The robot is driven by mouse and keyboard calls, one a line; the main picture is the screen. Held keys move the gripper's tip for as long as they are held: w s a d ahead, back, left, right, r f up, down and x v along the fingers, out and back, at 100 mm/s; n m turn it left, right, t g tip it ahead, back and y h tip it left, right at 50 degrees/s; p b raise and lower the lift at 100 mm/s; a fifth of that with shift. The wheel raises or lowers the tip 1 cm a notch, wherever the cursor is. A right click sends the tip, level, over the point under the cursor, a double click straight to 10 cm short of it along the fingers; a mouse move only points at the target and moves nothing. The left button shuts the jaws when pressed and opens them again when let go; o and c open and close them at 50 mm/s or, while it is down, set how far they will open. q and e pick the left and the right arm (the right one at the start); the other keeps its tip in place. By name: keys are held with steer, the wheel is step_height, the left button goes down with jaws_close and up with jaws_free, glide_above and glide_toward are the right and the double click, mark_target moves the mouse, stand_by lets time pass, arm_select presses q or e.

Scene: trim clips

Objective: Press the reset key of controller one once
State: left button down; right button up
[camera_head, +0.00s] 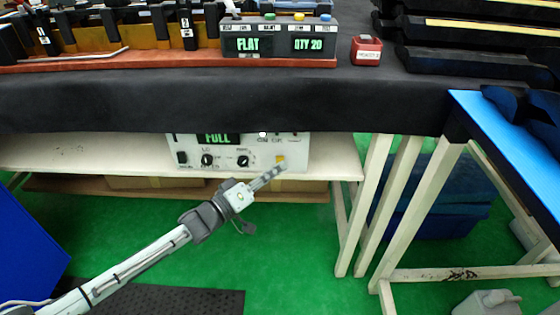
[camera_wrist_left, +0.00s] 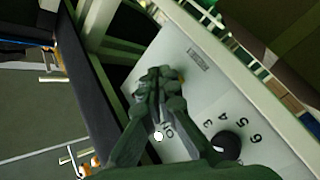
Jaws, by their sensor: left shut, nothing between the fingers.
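A pale controller box (camera_head: 220,165) stands on the shelf under the bench. It has a lit display reading FULL (camera_head: 218,138), a dark switch, two black knobs and a yellow key (camera_head: 281,159) at its lower right. My left gripper (camera_head: 279,169) is shut and empty, with its tips at or just in front of the yellow key; I cannot tell whether they touch. In the left wrist view the shut fingers (camera_wrist_left: 158,80) point at the pale panel (camera_wrist_left: 205,85) beside a numbered knob (camera_wrist_left: 225,145) and hide the key. My right gripper is out of view.
The black-covered bench top (camera_head: 230,103) overhangs the controller. On it stand another control box reading FLAT and QTY 20 (camera_head: 270,45) and a small red box (camera_head: 366,51). Pale bench legs (camera_head: 383,200) stand to the right.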

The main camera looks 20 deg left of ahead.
arm_select(q)
steer(key=shift+w+a, duration=0.1)
steer(key=shift+w, duration=0.3)
stand_by(0.6)
steer(key=shift+s+d+p, duration=0.25)
steer(key=shift+s+p, duration=0.3)
steer(key=shift+s, duration=0.3)
steer(key=s+p, duration=0.1)
steer(key=s, duration=0.1)
steer(key=s+d+p, duration=0.1)
steer(key=s, duration=0.2)
steer(key=shift+d+p, duration=0.2)
steer(key=shift+p, duration=0.1)
stand_by(0.4)
